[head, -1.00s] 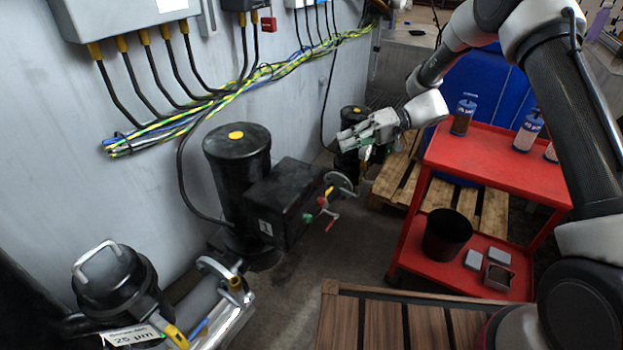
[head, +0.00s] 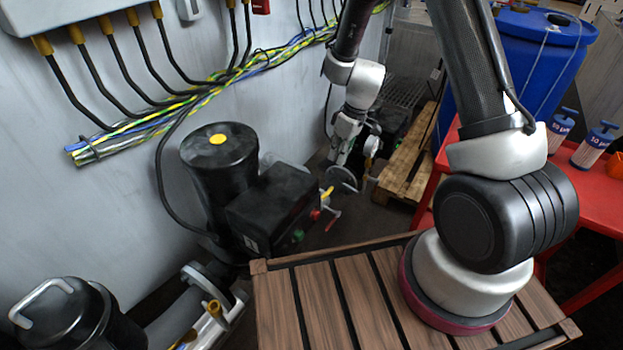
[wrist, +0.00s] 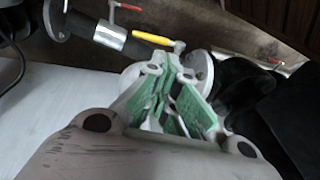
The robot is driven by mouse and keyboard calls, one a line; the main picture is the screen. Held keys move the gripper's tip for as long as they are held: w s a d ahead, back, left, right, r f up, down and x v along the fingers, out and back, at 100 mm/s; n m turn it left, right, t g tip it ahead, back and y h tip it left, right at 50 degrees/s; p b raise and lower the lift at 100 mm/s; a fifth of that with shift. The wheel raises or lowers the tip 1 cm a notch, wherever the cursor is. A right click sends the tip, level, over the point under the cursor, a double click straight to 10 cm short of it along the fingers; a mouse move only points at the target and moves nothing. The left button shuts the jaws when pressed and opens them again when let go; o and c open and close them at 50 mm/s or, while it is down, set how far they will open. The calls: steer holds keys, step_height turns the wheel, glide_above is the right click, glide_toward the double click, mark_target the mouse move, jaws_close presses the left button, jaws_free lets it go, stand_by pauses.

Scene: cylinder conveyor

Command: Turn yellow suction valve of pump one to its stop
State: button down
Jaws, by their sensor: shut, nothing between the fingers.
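A yellow valve lever (head: 327,193) sticks out at the front of the near black pump (head: 275,205), beside a grey round flange (head: 342,180). Which pump is number one cannot be read. In the wrist view the yellow lever (wrist: 152,38) lies crosswise just beyond my fingertips, on a pipe with a silvery section. My gripper (wrist: 170,72) is shut, its green-padded fingers converging with nothing between them. In the head view my gripper (head: 338,160) points down, above the flange and lever. Whether the fingertips touch the lever cannot be told.
A red lever (head: 333,216) sits close below the yellow one; it also shows in the wrist view (wrist: 128,6). A red cart (head: 590,185) with bottles stands at the right, a wooden pallet (head: 405,175) behind. A grey wall with cables borders the left.

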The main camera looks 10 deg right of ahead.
steer(key=w, duration=0.1)
glide_toward(324, 197)
steer(key=shift+t, duration=0.4)
steer(key=w+f, duration=0.1)
steer(key=f, duration=0.1)
steer(key=w+f, duration=0.1)
steer(key=f, duration=0.1)
steer(key=w+f, duration=0.1)
steer(key=f, duration=0.2)
steer(key=shift+a, duration=0.35)
